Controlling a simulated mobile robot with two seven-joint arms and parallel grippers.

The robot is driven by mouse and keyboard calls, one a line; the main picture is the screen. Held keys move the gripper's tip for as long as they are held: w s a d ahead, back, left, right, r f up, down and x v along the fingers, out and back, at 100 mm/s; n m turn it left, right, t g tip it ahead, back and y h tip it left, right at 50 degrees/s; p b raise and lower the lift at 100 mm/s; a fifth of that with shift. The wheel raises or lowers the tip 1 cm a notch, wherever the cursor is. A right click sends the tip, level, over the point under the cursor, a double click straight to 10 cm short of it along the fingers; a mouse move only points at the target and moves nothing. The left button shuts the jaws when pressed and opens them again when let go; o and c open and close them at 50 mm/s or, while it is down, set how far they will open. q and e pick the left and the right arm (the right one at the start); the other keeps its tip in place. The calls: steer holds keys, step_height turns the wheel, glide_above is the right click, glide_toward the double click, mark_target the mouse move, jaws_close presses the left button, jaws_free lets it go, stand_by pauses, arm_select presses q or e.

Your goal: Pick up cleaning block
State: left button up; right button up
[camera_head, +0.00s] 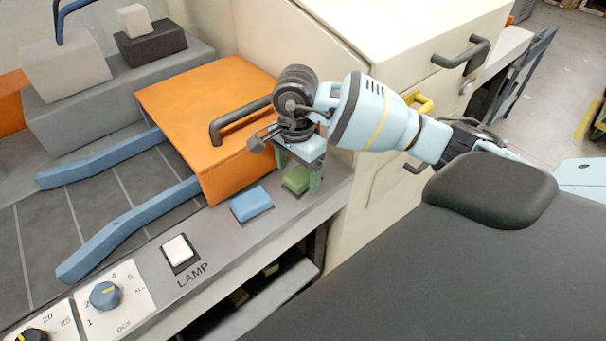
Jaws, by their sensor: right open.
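A small green block (295,181) lies on the grey front ledge, just right of a similar blue block (251,203). No label shows which item is the cleaning block. My right gripper (299,171) reaches in from the right and points down over the green block. Its jaws are open, with one finger on each side of that block. I cannot tell whether they touch it, and the gripper partly hides it. My left gripper is not in view.
An orange box-like cover (205,105) with a dark handle (240,120) stands directly behind. A LAMP switch (178,250) and a dial (105,295) sit along the ledge (222,240) at left. A cream drawer cabinet (390,60) stands behind my right arm.

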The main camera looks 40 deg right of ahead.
mark_target(297, 177)
step_height(297, 177, down, 3)
steer(key=shift+w+f, duration=0.1)
steer(key=shift+c, duration=1)
steer(key=c, duration=0.9)
